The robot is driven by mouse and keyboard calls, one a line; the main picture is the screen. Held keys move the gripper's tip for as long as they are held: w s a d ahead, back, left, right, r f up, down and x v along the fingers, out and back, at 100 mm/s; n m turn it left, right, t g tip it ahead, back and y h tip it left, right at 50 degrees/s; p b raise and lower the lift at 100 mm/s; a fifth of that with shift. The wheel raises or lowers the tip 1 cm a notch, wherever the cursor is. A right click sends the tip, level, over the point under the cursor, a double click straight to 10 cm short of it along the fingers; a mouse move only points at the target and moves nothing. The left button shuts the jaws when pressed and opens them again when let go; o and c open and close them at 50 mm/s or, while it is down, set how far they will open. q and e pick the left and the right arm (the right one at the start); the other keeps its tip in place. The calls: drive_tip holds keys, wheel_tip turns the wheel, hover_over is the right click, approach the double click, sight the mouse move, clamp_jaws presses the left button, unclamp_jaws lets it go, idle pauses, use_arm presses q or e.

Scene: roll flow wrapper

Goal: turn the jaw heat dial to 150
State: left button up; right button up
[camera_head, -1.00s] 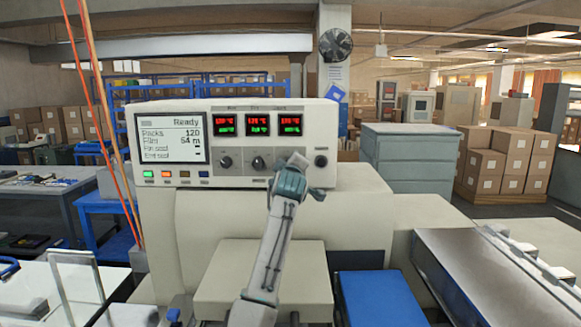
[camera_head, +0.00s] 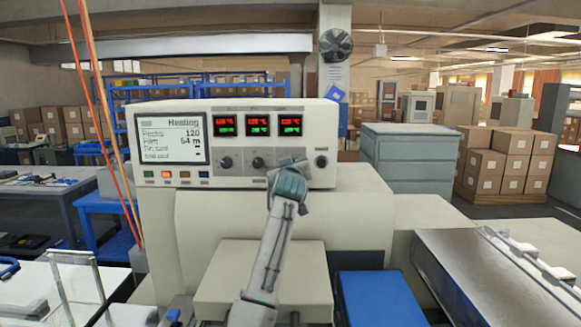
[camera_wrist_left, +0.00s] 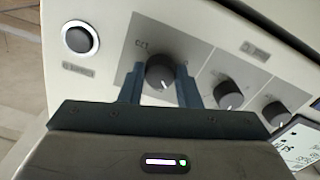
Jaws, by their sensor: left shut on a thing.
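A cream wrapper control panel (camera_head: 222,182) carries a row of dark dials under three red and green displays. My left gripper (camera_head: 290,178) is in front of the right-hand dial and hides it in the head view. In the left wrist view, my left gripper (camera_wrist_left: 158,84) is shut on this dark round dial (camera_wrist_left: 160,68), one finger on each side. My right gripper is not in view.
Two other dials, the middle one (camera_wrist_left: 228,94) and the far one (camera_wrist_left: 275,113), sit close beside the held dial. A round button (camera_wrist_left: 80,39) is on its other side. The status screen (camera_head: 171,139) reads "Heating".

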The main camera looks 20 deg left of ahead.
use_arm(q)
drive_tip(key=m+p, duration=0.9)
drive_tip(key=m, duration=1.1)
drive_tip(key=shift+a, duration=0.1)
drive_tip(key=shift+f, duration=0.1)
idle(0.4)
drive_tip(key=o, duration=0.9)
drive_tip(key=shift+o, duration=0.3)
drive_tip(key=shift+s, duration=0.1)
